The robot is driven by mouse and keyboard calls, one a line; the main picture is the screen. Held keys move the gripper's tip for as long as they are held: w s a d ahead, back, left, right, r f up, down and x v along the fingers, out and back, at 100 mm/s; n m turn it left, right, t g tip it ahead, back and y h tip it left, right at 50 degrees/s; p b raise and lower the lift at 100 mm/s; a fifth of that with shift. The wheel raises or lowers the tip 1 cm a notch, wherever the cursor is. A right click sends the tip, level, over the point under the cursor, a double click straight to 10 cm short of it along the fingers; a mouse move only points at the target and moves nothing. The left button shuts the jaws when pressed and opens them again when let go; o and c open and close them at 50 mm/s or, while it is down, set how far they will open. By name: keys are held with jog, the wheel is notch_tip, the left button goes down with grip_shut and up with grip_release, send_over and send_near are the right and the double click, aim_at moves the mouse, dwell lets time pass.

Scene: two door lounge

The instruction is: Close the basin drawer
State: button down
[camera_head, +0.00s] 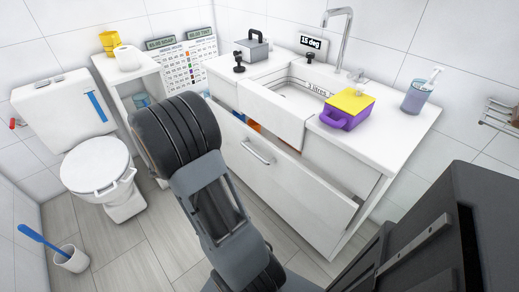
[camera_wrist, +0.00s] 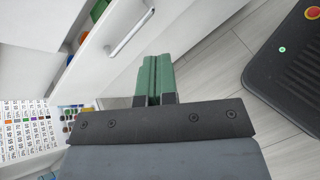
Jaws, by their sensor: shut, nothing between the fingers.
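The basin drawer (camera_head: 290,185) is a white front with a bar handle (camera_head: 257,153), below the white basin (camera_head: 275,112). It stands pulled out, with a gap behind its top edge and an orange item showing inside. In the wrist view the open drawer (camera_wrist: 95,42) is at the upper left, with green, orange and blue items in it, and its handle (camera_wrist: 130,32) shows on the front. My gripper (camera_wrist: 156,62) has green fingers, shut together and empty, beside the drawer front and apart from the handle. In the head view my arm hides the gripper.
The counter holds a purple and yellow box (camera_head: 347,108), a blue cup (camera_head: 418,96) and a grey caddy (camera_head: 252,48). A toilet (camera_head: 95,165), a white side shelf (camera_head: 130,75) and a brush pot (camera_head: 71,259) stand left. Floor (camera_head: 150,240) is clear between them and my arm.

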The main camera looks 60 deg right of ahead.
jog(key=w+d+f+n+h+b, duration=0.25)
jog(key=d+f+n+h, duration=0.4)
jog(key=d+f, duration=0.35)
jog(key=n+b, duration=0.1)
jog(key=b, duration=0.1)
send_near(264, 142)
jog(key=shift+t, duration=0.3)
jog(key=x, duration=0.7)
jog(key=shift+s+d+r, duration=0.1)
jog(key=shift+s+d, duration=0.05)
jog(key=shift+d, duration=0.05)
